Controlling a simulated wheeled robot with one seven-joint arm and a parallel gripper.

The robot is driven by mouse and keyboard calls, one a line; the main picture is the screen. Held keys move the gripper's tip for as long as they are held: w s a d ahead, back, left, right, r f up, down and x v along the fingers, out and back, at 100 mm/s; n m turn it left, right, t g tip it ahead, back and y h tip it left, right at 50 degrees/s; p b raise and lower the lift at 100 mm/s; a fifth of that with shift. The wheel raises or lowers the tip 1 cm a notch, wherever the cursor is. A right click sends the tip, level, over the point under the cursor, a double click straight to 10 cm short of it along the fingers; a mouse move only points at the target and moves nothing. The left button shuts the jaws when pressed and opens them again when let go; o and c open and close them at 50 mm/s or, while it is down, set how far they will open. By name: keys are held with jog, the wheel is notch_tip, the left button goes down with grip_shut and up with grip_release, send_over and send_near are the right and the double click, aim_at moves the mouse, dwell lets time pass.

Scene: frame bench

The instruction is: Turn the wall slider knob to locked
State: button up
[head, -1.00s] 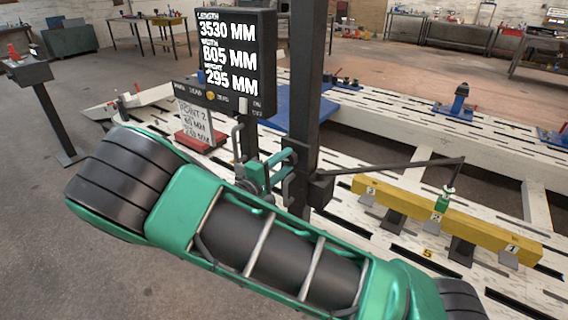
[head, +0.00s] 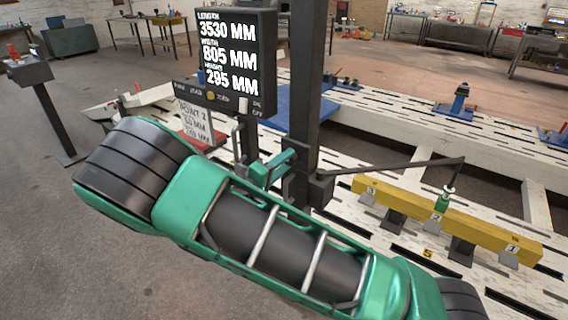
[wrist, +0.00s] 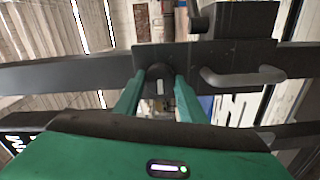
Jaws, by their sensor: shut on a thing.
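The slider knob (wrist: 158,72) is a dark round knob with a pale pointer line, which looks roughly upright in the wrist view. It sits on a dark slider block (wrist: 207,56). My gripper (wrist: 160,82) has its two green fingers shut on the knob, one on each side. In the head view my gripper (head: 273,168) reaches the slider on the dark upright post (head: 305,90), and the knob is hidden there. I cannot read any lock marking by the knob.
A measuring display (head: 236,52) stands just left of the post. A thin dark pointer arm (head: 400,165) runs right from the slider to a yellow bar (head: 395,203) with numbered tags. A grey bent handle (wrist: 242,78) is right of the knob.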

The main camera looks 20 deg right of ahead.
jog(key=o, duration=1)
jog(key=shift+a+f, duration=0.15)
jog(key=shift+f, duration=0.05)
jog(key=shift+o, duration=0.2)
jog(key=v, duration=1)
jog(key=shift+s+a, duration=0.2)
jog(key=shift+a, duration=0.05)
